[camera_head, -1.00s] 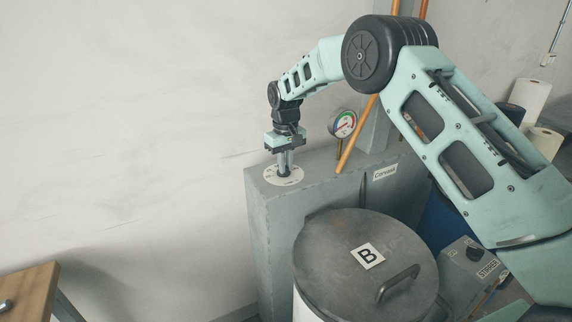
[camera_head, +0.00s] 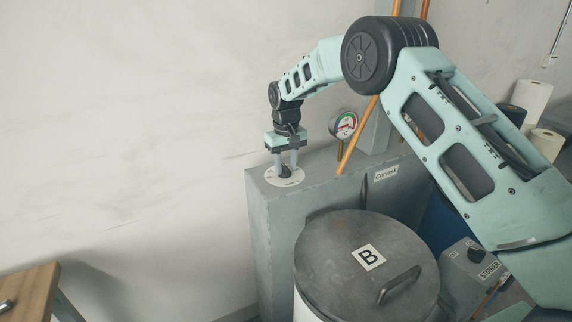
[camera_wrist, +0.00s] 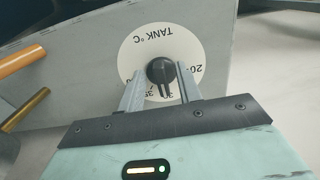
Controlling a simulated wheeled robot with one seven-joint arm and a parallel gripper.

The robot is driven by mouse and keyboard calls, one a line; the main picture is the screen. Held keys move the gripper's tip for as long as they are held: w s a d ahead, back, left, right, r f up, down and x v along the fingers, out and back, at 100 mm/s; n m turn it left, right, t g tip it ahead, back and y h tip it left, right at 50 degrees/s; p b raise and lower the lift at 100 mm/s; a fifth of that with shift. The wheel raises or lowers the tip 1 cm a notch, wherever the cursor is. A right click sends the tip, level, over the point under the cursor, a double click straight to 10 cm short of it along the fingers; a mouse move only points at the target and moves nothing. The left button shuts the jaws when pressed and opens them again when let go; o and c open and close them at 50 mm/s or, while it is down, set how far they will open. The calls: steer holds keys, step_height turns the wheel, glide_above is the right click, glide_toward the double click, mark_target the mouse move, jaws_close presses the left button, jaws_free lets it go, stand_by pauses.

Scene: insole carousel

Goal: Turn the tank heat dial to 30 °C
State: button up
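The tank heat dial is a white disc (camera_wrist: 140,48) marked "TANK °C", with a black knob (camera_wrist: 160,69) at its centre. In the head view the disc (camera_head: 292,181) lies on top of the grey cabinet. In the wrist view the knob's narrow end points down toward a partly covered number starting with 3, close beside "35"; "20" shows at the right. My gripper (camera_wrist: 160,73) is open, its two fingers on either side of the knob with gaps between. The fingers hide parts of the scale. In the head view my gripper (camera_head: 287,162) points straight down over the dial.
The grey cabinet (camera_head: 275,230) stands against the wall. A round gauge (camera_head: 343,125) and an orange pipe (camera_head: 357,138) rise right of the dial. A lidded drum marked B (camera_head: 330,245) stands in front, with a stirrer box (camera_head: 462,280) at its right.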

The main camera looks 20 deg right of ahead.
mark_target(286, 168)
step_height(286, 168, up, 17)
steer(key=b, duration=0.2)
steer(key=shift+r+b, duration=0.2)
steer(key=shift+b, duration=0.2)
steer(key=shift+s, duration=0.1)
steer(key=s+a+f+n, duration=0.1)
steer(key=s+a, duration=0.3)
steer(key=s, duration=0.4)
steer(key=s+a+f+n+y, duration=0.1)
steer(key=s+a, duration=0.3)
steer(key=s, duration=0.4)
steer(key=s+a+f+n, duration=0.1)
steer(key=s+a, duration=0.3)
steer(key=s, duration=0.3)
steer(key=s+d+f+n, duration=0.1)
steer(key=s+f, duration=0.1)
steer(key=s, duration=0.5)
steer(key=s+d+f, duration=0.2)
steer(key=s+f, duration=0.1)
steer(key=s, duration=0.5)
steer(key=s+d+f+n, duration=0.1)
steer(key=s+d+f, duration=0.1)
steer(key=s, duration=0.6)
steer(key=shift+s+f+n, duration=0.2)
steer(key=shift+f+n, duration=0.05)
steer(key=shift+n, duration=0.05)
